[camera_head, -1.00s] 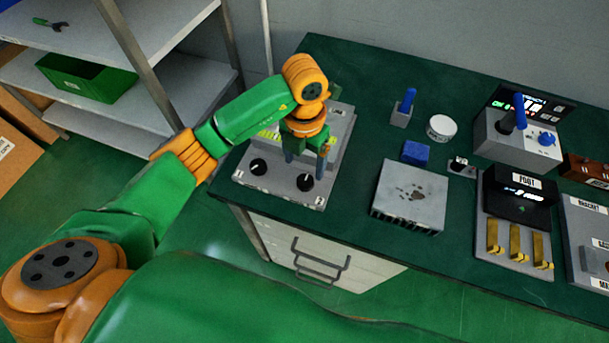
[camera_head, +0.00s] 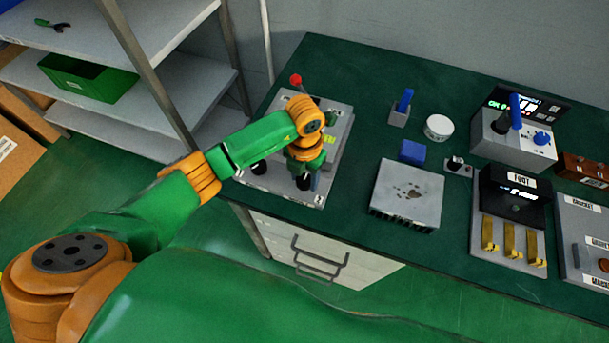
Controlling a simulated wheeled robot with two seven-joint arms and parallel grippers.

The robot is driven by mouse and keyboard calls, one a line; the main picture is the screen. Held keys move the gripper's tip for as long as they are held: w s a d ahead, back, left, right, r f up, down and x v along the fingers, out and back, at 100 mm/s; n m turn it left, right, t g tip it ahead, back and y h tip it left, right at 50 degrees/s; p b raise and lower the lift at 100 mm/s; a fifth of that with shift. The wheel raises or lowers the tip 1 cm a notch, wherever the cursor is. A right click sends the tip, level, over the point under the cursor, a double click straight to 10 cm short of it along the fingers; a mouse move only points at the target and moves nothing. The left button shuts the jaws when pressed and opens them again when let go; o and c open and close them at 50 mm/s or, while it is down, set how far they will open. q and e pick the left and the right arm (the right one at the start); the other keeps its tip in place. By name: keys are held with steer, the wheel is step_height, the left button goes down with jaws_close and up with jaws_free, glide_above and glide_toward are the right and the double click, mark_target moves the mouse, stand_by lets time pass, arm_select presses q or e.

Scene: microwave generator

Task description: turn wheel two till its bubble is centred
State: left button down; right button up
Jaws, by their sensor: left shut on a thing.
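The levelling unit (camera_head: 280,192) is a grey plate with a raised block at the left end of the green bench. Wheel two (camera_head: 303,183) is the black knob at the plate's front right, beside a small label. My left gripper (camera_head: 304,182) points down over it and is shut on it, hiding much of it. The other black wheel (camera_head: 259,167) is at the left, partly behind my arm. A yellow-green bubble vial (camera_head: 330,140) shows only in part beside my wrist, and its bubble cannot be made out. My right gripper is not in view.
A red-tipped post (camera_head: 295,80) stands behind my wrist. To the right are a grey box (camera_head: 407,194), a blue block (camera_head: 412,151), a white round tub (camera_head: 438,128) and a blue-lever console (camera_head: 512,140). A shelf rack (camera_head: 130,75) stands left of the bench.

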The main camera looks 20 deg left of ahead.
arm_select(q)
steer(key=m+b, duration=0.3)
steer(key=shift+w+f, duration=0.1)
steer(key=shift+f, duration=0.1)
steer(key=m+b, duration=1.2)
steer(key=m, duration=0.1)
steer(key=shift+r+m, duration=0.1)
steer(key=shift+m, duration=0.3)
steer(key=shift+r+m+b, duration=0.15)
steer(key=shift+m+b, duration=0.8)
steer(key=shift+m, duration=0.45)
steer(key=shift+c, duration=1.5)
jaws_free()
steer(key=shift+r, duration=0.1)
